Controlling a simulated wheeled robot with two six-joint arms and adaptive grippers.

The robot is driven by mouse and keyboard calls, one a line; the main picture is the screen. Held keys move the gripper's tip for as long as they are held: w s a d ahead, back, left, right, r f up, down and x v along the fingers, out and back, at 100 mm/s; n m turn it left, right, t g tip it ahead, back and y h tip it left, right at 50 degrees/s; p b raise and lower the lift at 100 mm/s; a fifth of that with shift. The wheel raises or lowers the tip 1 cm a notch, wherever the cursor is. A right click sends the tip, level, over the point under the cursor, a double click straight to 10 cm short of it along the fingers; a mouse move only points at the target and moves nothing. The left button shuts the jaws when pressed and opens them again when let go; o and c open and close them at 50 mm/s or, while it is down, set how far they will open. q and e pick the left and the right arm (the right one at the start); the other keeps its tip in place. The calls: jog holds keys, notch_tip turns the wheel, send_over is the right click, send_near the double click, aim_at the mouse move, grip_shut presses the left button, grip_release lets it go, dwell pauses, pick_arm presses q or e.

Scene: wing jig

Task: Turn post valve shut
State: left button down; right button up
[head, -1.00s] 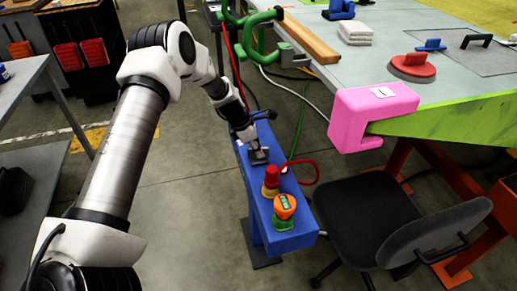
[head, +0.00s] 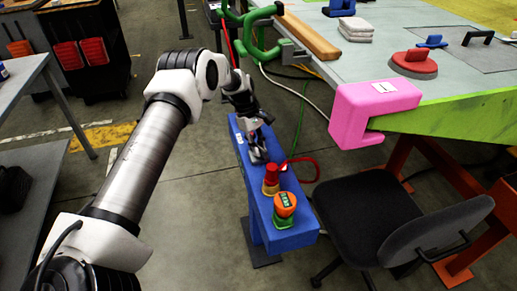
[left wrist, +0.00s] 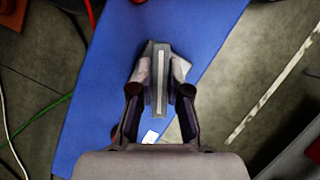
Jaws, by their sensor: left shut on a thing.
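The post valve's grey handle (left wrist: 160,62), with a pale stripe along its top, stands on the blue post top in the left wrist view. My left gripper (left wrist: 161,90) is shut on this handle, one finger on each side. In the head view my left gripper (head: 257,154) reaches down to the far half of the blue post top (head: 287,236). There the fingers and wrist partly hide the valve, and its exact angle is hard to tell. My right gripper is in neither view.
A red-topped knob (head: 271,178) and an orange gauge (head: 285,205) stand nearer on the post. A red hose (head: 306,160) curves beside it. A black chair (head: 370,215) and a pink clamp block (head: 375,110) on the table edge are to the right.

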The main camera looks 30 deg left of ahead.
pick_arm(q)
jog(key=m, duration=0.2)
jog(key=m+g+y+b, duration=0.1)
jog(key=m, duration=0.2)
jog(key=shift+f+g, duration=0.1)
jog(key=shift+g, duration=0.2)
jog(key=shift+b, duration=0.3)
jog(key=c, duration=1.1)
grip_release()
jog(key=shift+c, duration=0.2)
jog(key=v, duration=0.7)
jog(key=shift+r, duration=0.2)
jog(key=shift+w+a, duration=0.1)
